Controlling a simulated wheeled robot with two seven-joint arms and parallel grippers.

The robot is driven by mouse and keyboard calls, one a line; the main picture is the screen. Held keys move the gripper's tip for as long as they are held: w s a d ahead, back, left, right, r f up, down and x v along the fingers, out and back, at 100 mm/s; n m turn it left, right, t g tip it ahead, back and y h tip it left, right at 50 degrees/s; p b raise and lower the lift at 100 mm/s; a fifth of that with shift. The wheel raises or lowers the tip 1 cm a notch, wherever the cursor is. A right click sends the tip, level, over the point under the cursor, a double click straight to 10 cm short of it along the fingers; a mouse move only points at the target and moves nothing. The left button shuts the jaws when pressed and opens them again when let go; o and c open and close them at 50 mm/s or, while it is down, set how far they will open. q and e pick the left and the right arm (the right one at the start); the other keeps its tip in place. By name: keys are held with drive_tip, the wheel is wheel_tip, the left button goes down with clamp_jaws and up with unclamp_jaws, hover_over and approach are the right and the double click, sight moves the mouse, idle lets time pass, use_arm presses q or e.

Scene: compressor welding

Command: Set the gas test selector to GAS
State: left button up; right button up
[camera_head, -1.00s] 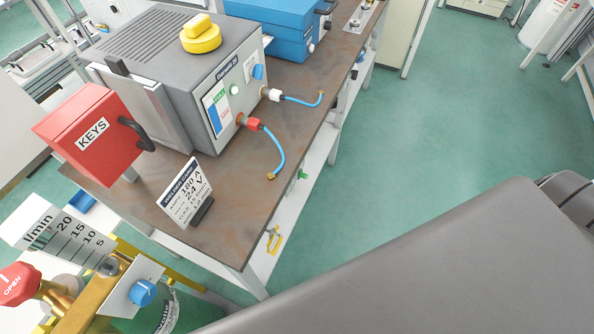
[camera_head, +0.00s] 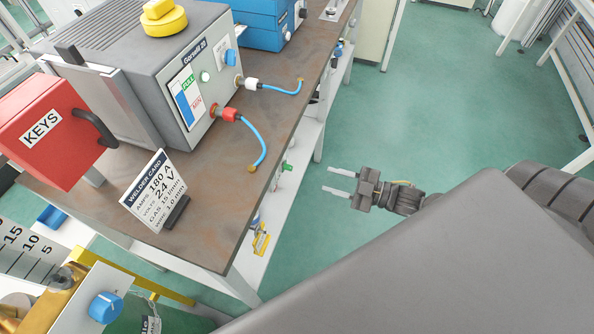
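A grey welder (camera_head: 130,50) stands on the brown bench top. Its front panel has a small blue selector knob (camera_head: 231,57), a lit round button (camera_head: 205,76) and a green-white-blue label (camera_head: 186,97). Another blue knob (camera_head: 106,307) sits on a white plate at the lower left; no GAS lettering is readable at either knob. My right gripper (camera_head: 340,182) is open and empty, its two fingers apart and pointing left over the floor beside the bench, away from both knobs. My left gripper is not in view.
A red KEYS box (camera_head: 45,130) and a welder card (camera_head: 152,190) stand at the bench's near end. Blue hoses (camera_head: 262,140) run from the welder's front. A flow scale (camera_head: 30,250) is at the lower left. Green floor (camera_head: 430,100) right of the bench is clear.

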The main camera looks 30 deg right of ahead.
sight(291, 168)
drive_tip(key=p+x, duration=0.1)
drive_tip(key=x, duration=0.8)
drive_tip(key=shift+w+a+r, duration=0.1)
drive_tip(key=shift+a+r, duration=0.1)
drive_tip(key=shift+w+a+p, duration=0.3)
drive_tip(key=shift+w+a, duration=0.2)
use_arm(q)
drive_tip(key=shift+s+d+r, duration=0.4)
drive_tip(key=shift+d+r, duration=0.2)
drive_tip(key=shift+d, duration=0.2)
use_arm(e)
drive_tip(key=shift+c, duration=0.2)
drive_tip(key=c, duration=0.7)
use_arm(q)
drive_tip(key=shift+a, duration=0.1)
use_arm(e)
clamp_jaws()
